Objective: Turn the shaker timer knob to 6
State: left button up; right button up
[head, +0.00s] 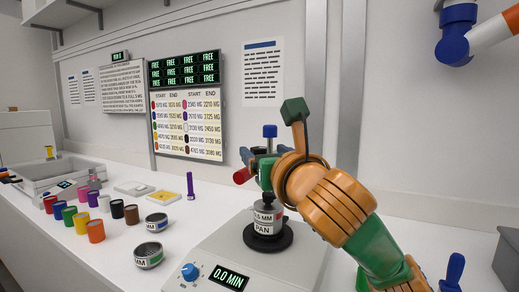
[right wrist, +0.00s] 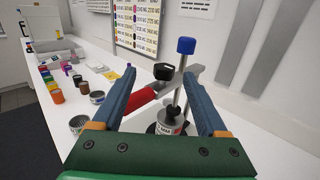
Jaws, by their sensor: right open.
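The shaker (head: 235,254) is a pale flat machine at the front middle of the bench in the head view. The knob is out of the right wrist view. My left gripper is not in view.
A blue-capped clamp post (head: 270,132) rises behind the stack. Several coloured jars (head: 95,230) and loose sieves (head: 148,254) stand left of the shaker. A purple marker-like item (head: 190,186) stands farther back. A grey bin (head: 508,262) is at the right edge.

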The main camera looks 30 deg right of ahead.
aim_at(190, 272)
jog(key=k+j, duration=0.2)
jog(key=k, duration=0.3)
jog(key=k+j, duration=0.15)
jog(key=k, duration=0.3)
